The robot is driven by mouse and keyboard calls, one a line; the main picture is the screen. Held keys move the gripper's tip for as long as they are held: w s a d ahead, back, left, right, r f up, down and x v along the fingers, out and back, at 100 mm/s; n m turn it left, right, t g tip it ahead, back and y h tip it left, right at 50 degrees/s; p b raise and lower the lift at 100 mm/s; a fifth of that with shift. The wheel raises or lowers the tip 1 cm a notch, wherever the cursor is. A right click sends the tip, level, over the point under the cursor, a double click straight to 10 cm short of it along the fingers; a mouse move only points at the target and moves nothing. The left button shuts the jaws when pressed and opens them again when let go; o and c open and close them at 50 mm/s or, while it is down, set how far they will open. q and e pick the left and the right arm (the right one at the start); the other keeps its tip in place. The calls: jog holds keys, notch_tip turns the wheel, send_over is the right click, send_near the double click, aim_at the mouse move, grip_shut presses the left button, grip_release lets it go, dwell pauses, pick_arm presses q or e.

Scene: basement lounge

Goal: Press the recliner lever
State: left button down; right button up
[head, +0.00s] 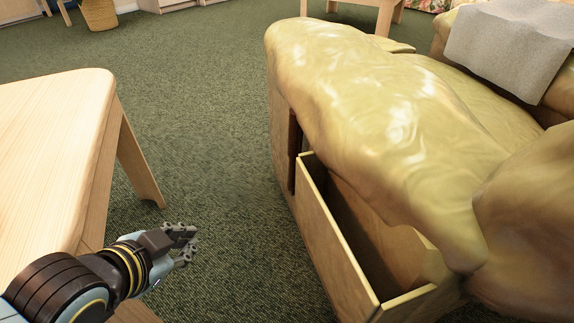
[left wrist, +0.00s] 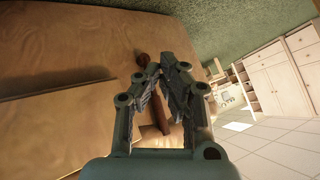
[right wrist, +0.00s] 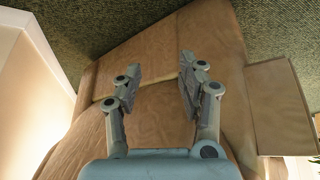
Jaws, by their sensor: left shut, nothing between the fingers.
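The recliner (head: 390,110) has a shiny yellow-green cushioned top and pale wood sides. A dark reddish-brown upright bar on its near side, which looks like the lever (head: 293,150), shows in the head view. In the left wrist view the reddish-brown lever (left wrist: 162,121) is partly hidden behind my fingers, with a round dark red end (left wrist: 142,59) beside the fingertips. My left gripper (head: 188,241) is shut and empty, to the left of the recliner with a gap of carpet between in the head view. My right gripper (right wrist: 158,68) is open and empty, facing plain wood panels.
A pale wood table (head: 50,140) stands at the left, close to my left arm. An open-topped wooden box part (head: 335,235) sticks out of the recliner's side. Green carpet (head: 200,110) lies free between table and recliner. A grey cloth (head: 510,40) lies at the back right.

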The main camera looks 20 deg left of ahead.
pick_arm(q)
jog(key=w+d+r+m+t, duration=0.1)
jog(key=w+r+m+t, duration=0.1)
jog(key=w+m+t, duration=0.35)
jog(key=m+t+h, duration=0.3)
jog(key=m+h, duration=0.3)
jog(key=m, duration=0.6)
send_near(295, 151)
jog(key=s+d+r, duration=0.2)
jog(key=s+r, duration=0.2)
jog(key=shift+w+a+r, duration=0.1)
jog(key=shift+w+a, duration=0.1)
jog(key=shift+w, duration=0.05)
pick_arm(e)
jog(key=shift+w+a+r, duration=0.1)
jog(key=shift+w+r, duration=0.05)
jog(key=shift+r, duration=0.3)
pick_arm(q)
jog(key=b+x, duration=0.2)
jog(key=x, duration=0.8)
pick_arm(e)
jog(key=f+t, duration=0.2)
jog(key=shift+w+f, duration=0.3)
jog(key=shift+f, duration=0.05)
